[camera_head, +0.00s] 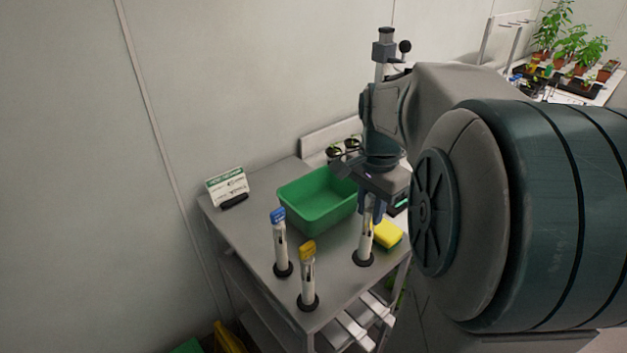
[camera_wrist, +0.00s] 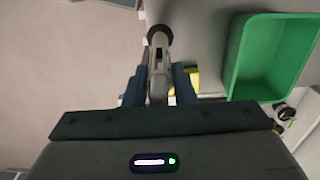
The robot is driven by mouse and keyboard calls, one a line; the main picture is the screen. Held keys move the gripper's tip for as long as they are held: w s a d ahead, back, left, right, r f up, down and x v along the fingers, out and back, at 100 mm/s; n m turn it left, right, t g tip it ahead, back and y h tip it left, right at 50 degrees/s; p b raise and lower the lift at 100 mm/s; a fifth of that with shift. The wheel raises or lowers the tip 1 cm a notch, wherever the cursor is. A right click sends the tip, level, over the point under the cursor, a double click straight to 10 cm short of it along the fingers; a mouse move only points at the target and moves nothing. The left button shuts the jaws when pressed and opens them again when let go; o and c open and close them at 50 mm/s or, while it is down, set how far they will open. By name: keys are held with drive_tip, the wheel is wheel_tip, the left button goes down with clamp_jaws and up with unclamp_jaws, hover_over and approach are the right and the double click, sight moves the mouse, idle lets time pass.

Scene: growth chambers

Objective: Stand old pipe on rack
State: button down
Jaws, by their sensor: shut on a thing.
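A white and grey pipe (camera_head: 366,236) stands upright at the right front of the steel cart top (camera_head: 335,279), its lower end at a black round foot (camera_head: 362,259). My gripper (camera_head: 371,207) points down and is shut around its upper part, hiding its top. In the wrist view the pipe (camera_wrist: 158,70) runs between the two fingers (camera_wrist: 158,88). Two similar upright pipes stand on black feet to the left, one blue-topped (camera_head: 280,245) and one yellow-topped (camera_head: 307,275). I cannot tell which thing is the rack.
A green bin (camera_head: 300,205) stands behind the pipes. A yellow sponge (camera_head: 387,235) lies close to the right of the held pipe. My arm covers the right side.

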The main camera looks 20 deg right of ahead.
drive_tip(key=w+a+f+p, duration=0.1)
drive_tip(key=w+f, duration=0.3)
drive_tip(key=f, duration=0.2)
drive_tip(key=shift+w+f, duration=0.2)
drive_tip(key=shift+f, duration=0.2)
drive_tip(key=c, duration=1.2)
unclamp_jaws()
drive_tip(key=shift+r, duration=0.15)
wheel_tip(320, 180, up, 12)
drive_tip(key=s+a+f+n+t, duration=0.3)
drive_tip(key=s+a+f+n, duration=0.4)
drive_tip(key=s+a+n, duration=0.5)
drive_tip(key=shift+s+n, duration=0.45)
drive_tip(key=shift+n, duration=0.65)
